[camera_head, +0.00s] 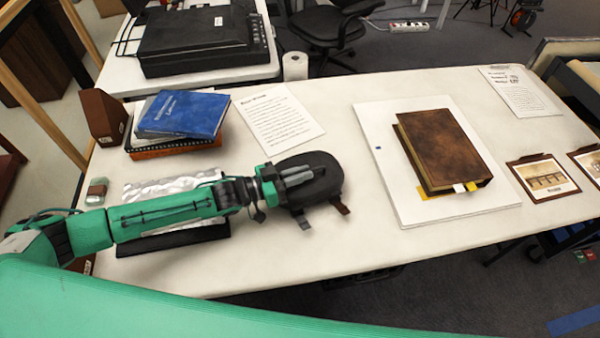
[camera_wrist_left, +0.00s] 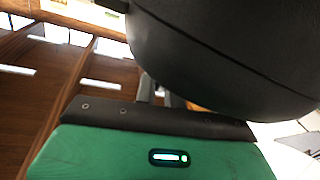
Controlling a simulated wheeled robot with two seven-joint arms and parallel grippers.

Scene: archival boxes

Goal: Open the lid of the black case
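A flat dark case (camera_head: 172,241) lies on the left part of the white table, largely hidden under my left arm. Its black front edge shows below the arm, and a crumpled silver surface (camera_head: 160,188) shows above it; whether this is part of the case, I cannot tell. My left gripper (camera_head: 322,211) is to the right of the case, over bare table, with its two fingertips apart and nothing between them. My right gripper is not in view.
Blue and orange books (camera_head: 182,115), a brown box (camera_head: 103,116) and a paper sheet (camera_head: 280,117) lie behind my arm. A brown book (camera_head: 443,148) rests on a white board (camera_head: 384,150) at right. The table's front middle is clear. A black machine (camera_head: 200,42) stands on another table.

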